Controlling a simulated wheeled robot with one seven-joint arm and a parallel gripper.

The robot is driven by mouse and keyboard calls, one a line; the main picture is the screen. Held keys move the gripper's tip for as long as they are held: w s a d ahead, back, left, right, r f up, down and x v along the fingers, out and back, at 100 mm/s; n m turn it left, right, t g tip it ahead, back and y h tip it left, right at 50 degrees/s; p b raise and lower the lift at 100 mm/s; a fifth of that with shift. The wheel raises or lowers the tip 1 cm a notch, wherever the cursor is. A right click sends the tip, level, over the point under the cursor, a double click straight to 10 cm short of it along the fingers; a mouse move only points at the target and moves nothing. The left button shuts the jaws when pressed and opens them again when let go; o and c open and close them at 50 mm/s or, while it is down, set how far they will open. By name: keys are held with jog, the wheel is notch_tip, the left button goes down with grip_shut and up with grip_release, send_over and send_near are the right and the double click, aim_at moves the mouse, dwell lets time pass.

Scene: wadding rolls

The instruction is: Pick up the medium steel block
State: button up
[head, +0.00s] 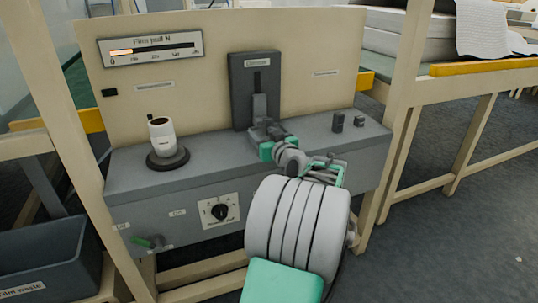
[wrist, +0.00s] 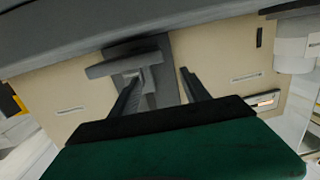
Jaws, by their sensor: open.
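Two small dark blocks stand upright on the right of the grey bench top in the head view: a taller one (head: 337,122) and a shorter one (head: 359,121). I cannot tell which, if either, is the medium steel block. My gripper (head: 262,126) is over the middle of the bench, left of both blocks, in front of the dark upright fixture (head: 240,83). In the wrist view my gripper (wrist: 159,74) has its fingers apart, pointing at the grey fixture (wrist: 112,68). No block clearly shows between them. My arm hides part of the bench.
A white roll (head: 161,138) stands on a dark round base (head: 168,160) at the bench's left. A beige back panel (head: 210,60) carries a gauge (head: 152,48). A dark bin (head: 45,250) is at lower left. Bench top between roll and fixture is clear.

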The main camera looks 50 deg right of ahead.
aim_at(270, 122)
jog(key=shift+m+h, duration=0.3)
jog(key=shift+h, duration=0.3)
jog(key=s+d, duration=0.1)
jog(key=d, duration=0.1)
jog(key=s+d, duration=0.1)
jog(key=shift+s+d, duration=0.3)
jog(key=shift+d, duration=0.1)
jog(key=x, duration=0.4)
jog(key=r+b+x, duration=0.1)
jog(key=x, duration=0.2)
grip_shut()
jog(key=shift+r, duration=0.15)
